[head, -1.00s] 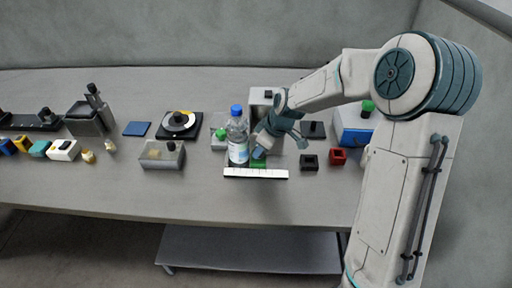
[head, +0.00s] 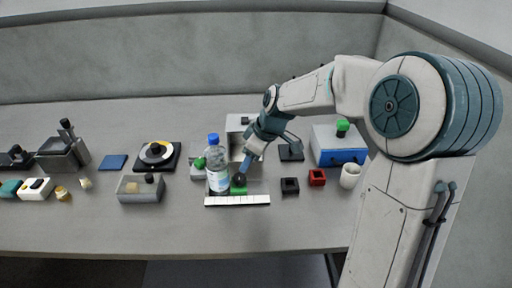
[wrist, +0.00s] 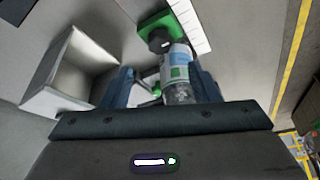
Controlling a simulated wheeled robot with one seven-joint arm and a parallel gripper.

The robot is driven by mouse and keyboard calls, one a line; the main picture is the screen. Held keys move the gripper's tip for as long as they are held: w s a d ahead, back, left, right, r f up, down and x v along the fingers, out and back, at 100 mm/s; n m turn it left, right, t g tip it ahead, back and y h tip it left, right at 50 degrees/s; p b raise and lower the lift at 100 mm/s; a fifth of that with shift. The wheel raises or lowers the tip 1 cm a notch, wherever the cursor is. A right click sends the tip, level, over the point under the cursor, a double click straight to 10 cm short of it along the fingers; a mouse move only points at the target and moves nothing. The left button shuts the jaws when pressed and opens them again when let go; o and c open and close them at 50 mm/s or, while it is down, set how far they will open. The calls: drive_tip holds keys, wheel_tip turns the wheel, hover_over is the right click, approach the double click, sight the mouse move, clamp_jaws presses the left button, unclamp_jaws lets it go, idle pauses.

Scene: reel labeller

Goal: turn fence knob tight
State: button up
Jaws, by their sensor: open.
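The fence knob (head: 239,180) is a black round knob on a green block (head: 239,190), behind a white ruled strip (head: 237,201). In the wrist view the black knob (wrist: 160,41) and green block (wrist: 150,22) lie beyond the fingertips. My gripper (head: 248,165) is open, just above and to the right of the knob in the head view. Its two fingers (wrist: 162,78) are apart in the wrist view, with the knob outside them. Whether a finger touches the knob cannot be told.
A blue-capped water bottle (head: 217,170) stands close left of the knob; in the wrist view the bottle (wrist: 176,68) appears between the fingers. An open whitish box (head: 238,130) is behind. Black (head: 290,186) and red (head: 317,177) small holders and a white cup (head: 350,176) stand right.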

drive_tip(key=shift+v, duration=2.35)
drive_tip(key=s+d+m+h, duration=0.1)
drive_tip(key=s+d+m, duration=0.2)
drive_tip(key=s, duration=0.4)
drive_tip(key=s+d+m+h, duration=0.1)
drive_tip(key=s+d+m, duration=0.2)
drive_tip(key=s+m, duration=0.2)
drive_tip(key=s+d+m+h, duration=0.2)
drive_tip(key=s+d+m, duration=0.1)
drive_tip(key=s, duration=0.8)
drive_tip(key=shift+d+f+m+t, duration=0.3)
drive_tip(key=shift+m+t, duration=0.1)
drive_tip(key=shift+m, duration=0.2)
drive_tip(key=shift+s, duration=0.1)
